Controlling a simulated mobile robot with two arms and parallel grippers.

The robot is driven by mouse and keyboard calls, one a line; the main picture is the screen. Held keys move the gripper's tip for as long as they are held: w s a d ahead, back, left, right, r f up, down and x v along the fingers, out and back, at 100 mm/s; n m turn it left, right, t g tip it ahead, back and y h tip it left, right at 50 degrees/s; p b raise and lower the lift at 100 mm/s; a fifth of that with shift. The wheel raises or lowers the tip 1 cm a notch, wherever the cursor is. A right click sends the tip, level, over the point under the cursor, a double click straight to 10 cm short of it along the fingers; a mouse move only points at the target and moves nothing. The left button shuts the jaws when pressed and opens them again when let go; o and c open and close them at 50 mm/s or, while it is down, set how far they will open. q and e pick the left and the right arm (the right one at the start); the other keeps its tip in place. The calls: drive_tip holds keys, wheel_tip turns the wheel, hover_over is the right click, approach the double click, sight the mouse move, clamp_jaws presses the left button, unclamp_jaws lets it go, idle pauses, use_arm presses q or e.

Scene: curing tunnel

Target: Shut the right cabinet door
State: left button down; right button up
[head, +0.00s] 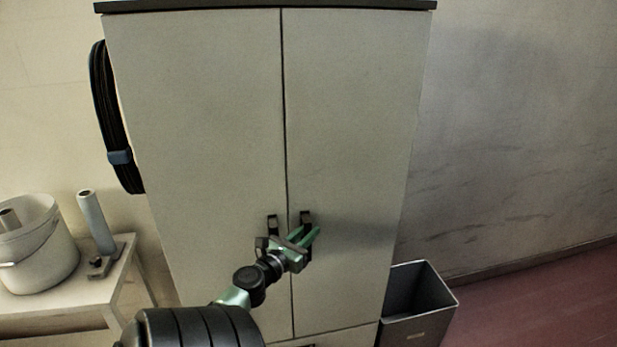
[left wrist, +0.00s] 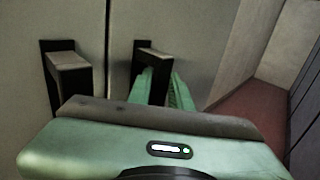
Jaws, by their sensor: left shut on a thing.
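The tall pale cabinet has a right door (head: 355,120) and a left door (head: 205,120). A narrow dark seam runs between them. The right door looks level or nearly level with the left one; I cannot tell whether a small gap is left. My left gripper (head: 309,231) is shut on the black right door handle (head: 306,217). In the left wrist view the green fingers (left wrist: 162,82) are at the right handle (left wrist: 152,53), partly hiding it. My right gripper is not in view.
The left door handle (head: 272,222) is close beside my left gripper. A grey open bin (head: 418,310) stands at the cabinet's lower right. A low table (head: 75,295) with a white bucket (head: 40,262) is at the left. A black coil (head: 104,110) hangs on the cabinet's left side.

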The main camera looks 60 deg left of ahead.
use_arm(q)
drive_tip(key=shift+a+r, duration=0.1)
drive_tip(key=shift+a, duration=0.1)
drive_tip(key=c, duration=1.5)
unclamp_jaws()
drive_tip(key=shift+s, duration=0.1)
drive_tip(key=shift+s, duration=0.1)
drive_tip(key=shift+s+d+f, duration=0.2)
drive_tip(key=b+v, duration=0.1)
drive_tip(key=v, duration=0.6)
drive_tip(key=shift+b, duration=0.3)
drive_tip(key=shift+d+r, duration=0.1)
